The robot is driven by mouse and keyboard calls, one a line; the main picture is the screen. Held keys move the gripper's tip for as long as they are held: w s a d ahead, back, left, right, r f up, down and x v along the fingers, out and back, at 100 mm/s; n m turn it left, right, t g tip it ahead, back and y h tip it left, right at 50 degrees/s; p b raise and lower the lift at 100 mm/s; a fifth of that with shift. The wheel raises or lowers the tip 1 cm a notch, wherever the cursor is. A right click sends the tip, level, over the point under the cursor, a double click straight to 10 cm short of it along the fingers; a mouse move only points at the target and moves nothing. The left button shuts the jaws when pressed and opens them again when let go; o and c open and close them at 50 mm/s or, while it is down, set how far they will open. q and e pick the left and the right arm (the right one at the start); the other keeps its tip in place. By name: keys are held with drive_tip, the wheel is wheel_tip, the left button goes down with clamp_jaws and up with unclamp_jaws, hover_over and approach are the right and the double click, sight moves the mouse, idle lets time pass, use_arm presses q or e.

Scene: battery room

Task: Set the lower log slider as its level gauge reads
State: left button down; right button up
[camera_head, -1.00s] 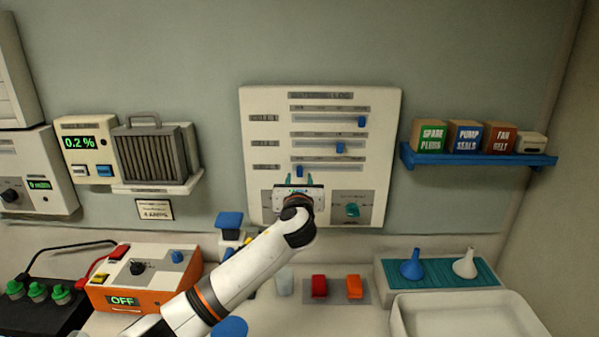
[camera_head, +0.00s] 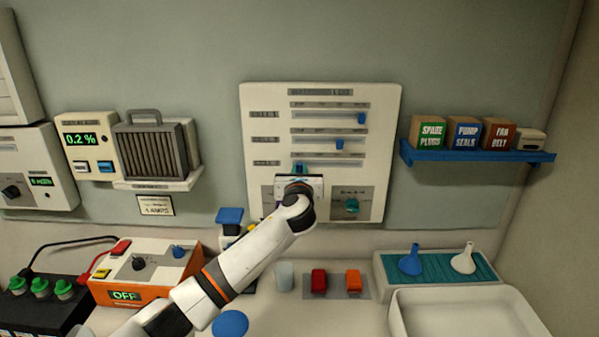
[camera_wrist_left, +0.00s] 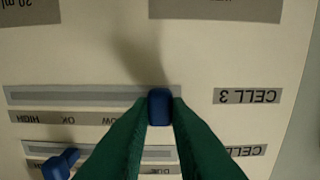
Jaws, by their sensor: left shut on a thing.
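The log panel (camera_head: 384,105) on the wall has three horizontal sliders with blue knobs. The lowest, CELL 3 (camera_wrist_left: 247,96), has a track (camera_wrist_left: 60,96) with LOW, OK and HIGH marks, seen upside down in the left wrist view. Its blue knob (camera_wrist_left: 160,108) is at the LOW end, the left end in the head view. My left gripper (camera_head: 300,169) is shut on this knob, with its green fingers on either side. In the head view the gripper mostly hides the knob. I cannot make out a level gauge reading for this cell. My right gripper is not in view.
The middle slider knob (camera_head: 339,145) and top slider knob (camera_head: 361,118) sit farther right. A teal dial (camera_head: 351,205) is lower right on the panel. A blue shelf (camera_head: 480,157) with boxes is to the right. An orange unit (camera_head: 150,291) stands on the bench below left.

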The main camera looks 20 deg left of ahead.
use_arm(q)
drive_tip(key=d, duration=0.1)
drive_tip(key=w+d, duration=0.1)
drive_tip(key=d, duration=0.3)
drive_tip(key=shift+w+d, duration=0.1)
drive_tip(key=shift+w, duration=0.15)
drive_tip(key=c, duration=1.8)
unclamp_jaws()
drive_tip(key=shift+s+a, duration=0.1)
drive_tip(key=shift+a, duration=0.15)
drive_tip(key=o, duration=0.3)
drive_tip(key=shift+o, duration=0.7)
drive_tip(key=shift+d, duration=0.15)
drive_tip(key=b+v, duration=0.3)
drive_tip(key=v, duration=0.9)
drive_tip(key=shift+f, duration=0.1)
